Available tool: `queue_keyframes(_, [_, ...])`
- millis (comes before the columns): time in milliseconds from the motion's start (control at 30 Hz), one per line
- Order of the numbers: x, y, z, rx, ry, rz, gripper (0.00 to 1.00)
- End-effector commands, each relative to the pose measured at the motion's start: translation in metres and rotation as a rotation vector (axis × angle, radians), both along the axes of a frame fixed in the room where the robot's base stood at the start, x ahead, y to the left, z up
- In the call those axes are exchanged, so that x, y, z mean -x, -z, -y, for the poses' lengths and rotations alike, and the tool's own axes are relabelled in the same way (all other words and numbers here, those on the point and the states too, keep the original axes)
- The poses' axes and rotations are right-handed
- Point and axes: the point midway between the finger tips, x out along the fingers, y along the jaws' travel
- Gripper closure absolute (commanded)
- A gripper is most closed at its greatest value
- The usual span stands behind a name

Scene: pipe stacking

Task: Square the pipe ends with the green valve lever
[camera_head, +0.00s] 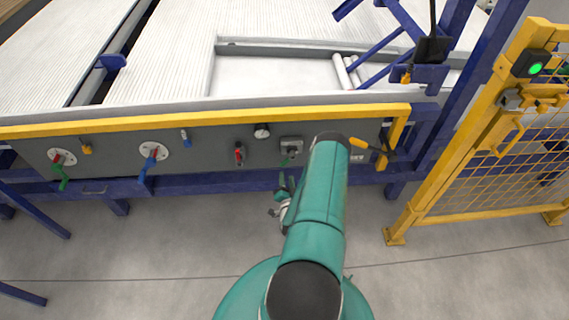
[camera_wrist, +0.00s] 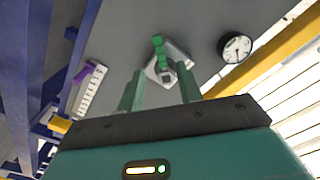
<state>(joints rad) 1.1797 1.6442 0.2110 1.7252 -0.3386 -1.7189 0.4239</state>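A green lever (camera_head: 61,178) with a red hub sits on a round white plate at the far left of the grey control panel, hanging down. A second, smaller green lever (camera_head: 286,160) is on a square box (camera_head: 292,145) right of the panel's middle; it also shows in the wrist view (camera_wrist: 159,48) on its square plate. My gripper (camera_head: 285,190) is just below that box, partly hidden by my arm. In the wrist view my gripper (camera_wrist: 160,78) is open and empty, its green fingers apart on either side of the square plate; contact is not clear.
A blue lever (camera_head: 149,165), a red switch (camera_head: 239,153) and a round gauge (camera_head: 262,131) are on the panel. Above it runs a yellow rail (camera_head: 200,120). Rollers and two white pipes (camera_head: 347,70) lie behind.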

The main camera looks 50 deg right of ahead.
Motion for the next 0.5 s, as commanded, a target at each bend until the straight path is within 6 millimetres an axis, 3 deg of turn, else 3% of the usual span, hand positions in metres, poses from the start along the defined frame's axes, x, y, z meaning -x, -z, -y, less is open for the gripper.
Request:
queue_keyframes(300, [-0.042,-0.001,0.046,0.003,-0.002,0.001,0.65])
queue_keyframes(500, [-0.057,0.000,0.063,0.000,-0.002,0.000,0.65])
